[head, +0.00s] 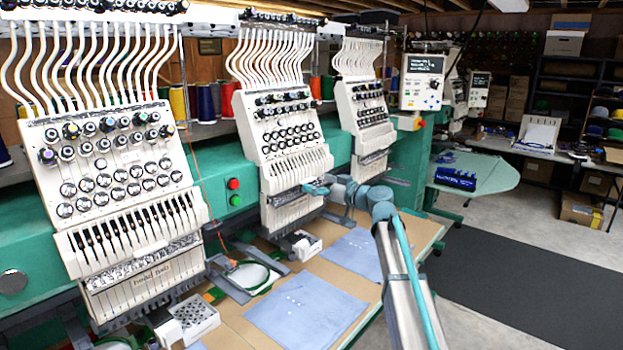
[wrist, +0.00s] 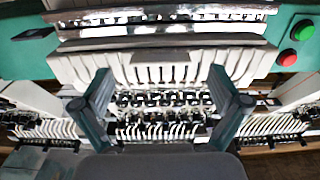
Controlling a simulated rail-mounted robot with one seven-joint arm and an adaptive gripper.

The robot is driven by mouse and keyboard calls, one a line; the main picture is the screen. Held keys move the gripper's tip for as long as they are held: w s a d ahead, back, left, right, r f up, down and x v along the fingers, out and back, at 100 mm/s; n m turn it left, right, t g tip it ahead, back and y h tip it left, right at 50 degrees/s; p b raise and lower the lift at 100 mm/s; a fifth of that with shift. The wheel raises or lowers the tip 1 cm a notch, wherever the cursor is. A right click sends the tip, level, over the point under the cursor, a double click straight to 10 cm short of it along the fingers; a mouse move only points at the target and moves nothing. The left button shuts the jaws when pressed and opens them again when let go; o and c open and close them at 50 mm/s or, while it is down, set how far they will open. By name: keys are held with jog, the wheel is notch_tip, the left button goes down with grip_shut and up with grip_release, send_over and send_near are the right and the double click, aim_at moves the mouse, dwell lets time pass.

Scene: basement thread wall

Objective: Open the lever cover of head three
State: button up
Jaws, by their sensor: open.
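Three embroidery heads show in the head view: left (head: 115,160), middle (head: 285,130) and right (head: 362,105). My gripper (head: 318,188) is in front of the lower part of the middle head. That head's white ridged lever cover (head: 296,170) appears closed over its levers. In the wrist view, which looks upside down, the ridged cover (wrist: 160,68) spans the upper part. My gripper (wrist: 160,78) is open and empty there, its fingers spread before the cover's left and right parts. I cannot tell whether they touch it.
Red (head: 234,184) and green (head: 236,200) buttons are on the teal beam beside the middle head. Blue cloth (head: 308,308) lies on the tan table below. The right floor is clear.

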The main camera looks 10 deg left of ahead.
jog(key=shift+x, duration=1.25)
jog(key=shift+c, duration=0.3)
jog(key=c, duration=1.6)
jog(key=shift+p, duration=0.3)
